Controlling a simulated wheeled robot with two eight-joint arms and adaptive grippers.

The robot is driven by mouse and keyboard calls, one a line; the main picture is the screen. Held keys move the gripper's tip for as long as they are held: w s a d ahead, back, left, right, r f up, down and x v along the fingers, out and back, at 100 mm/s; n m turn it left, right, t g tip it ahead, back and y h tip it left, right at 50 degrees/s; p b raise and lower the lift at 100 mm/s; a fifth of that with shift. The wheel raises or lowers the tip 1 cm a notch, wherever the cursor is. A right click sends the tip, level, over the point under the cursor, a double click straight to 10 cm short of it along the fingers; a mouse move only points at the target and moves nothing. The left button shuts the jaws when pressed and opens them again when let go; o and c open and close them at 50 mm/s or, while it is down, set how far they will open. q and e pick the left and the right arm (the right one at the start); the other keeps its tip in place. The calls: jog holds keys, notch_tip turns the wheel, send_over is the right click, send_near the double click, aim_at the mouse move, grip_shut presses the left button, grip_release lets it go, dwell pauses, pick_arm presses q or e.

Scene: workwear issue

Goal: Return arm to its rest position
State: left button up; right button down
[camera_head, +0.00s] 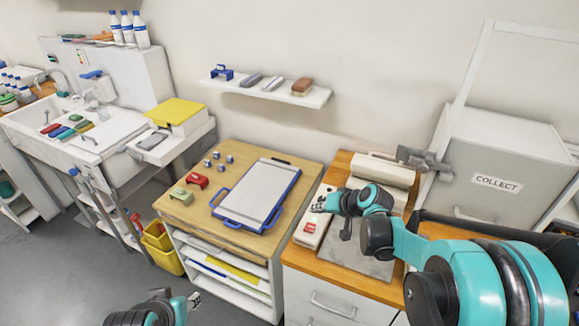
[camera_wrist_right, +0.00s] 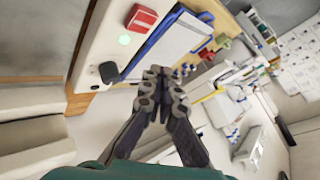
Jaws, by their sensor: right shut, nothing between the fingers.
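My right arm (camera_head: 460,285), teal and black, reaches in from the right over the wood-topped cabinet. Its gripper (camera_head: 322,203) is shut and empty, above a white device (camera_head: 305,238) with a red button and a green light. In the right wrist view the fingertips (camera_wrist_right: 160,75) meet, with the device's red button (camera_wrist_right: 141,18) beyond them at upper left. I cannot tell the exact gap between fingers and device. My left gripper (camera_head: 193,300) is low at the bottom edge, apart from everything; its fingers are too small to read.
A blue-framed tray (camera_head: 226,213) with a white sheet lies on the wooden worktop left of the device, with red and green pieces nearby. A beige roller (camera_head: 385,170) and a grey COLLECT box (camera_head: 503,160) stand behind the arm. A wall shelf (camera_head: 300,95) hangs above.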

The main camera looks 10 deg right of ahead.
jog(key=s+a+n+h+b, duration=0.1)
jog(key=s+h+b, duration=0.3)
jog(key=s, duration=2.1)
jog(key=shift+a+f+n+g+h, duration=0.15)
jog(key=shift+f+n+g+h, duration=0.2)
jog(key=shift+n, duration=0.45)
jog(key=shift+f, duration=0.1)
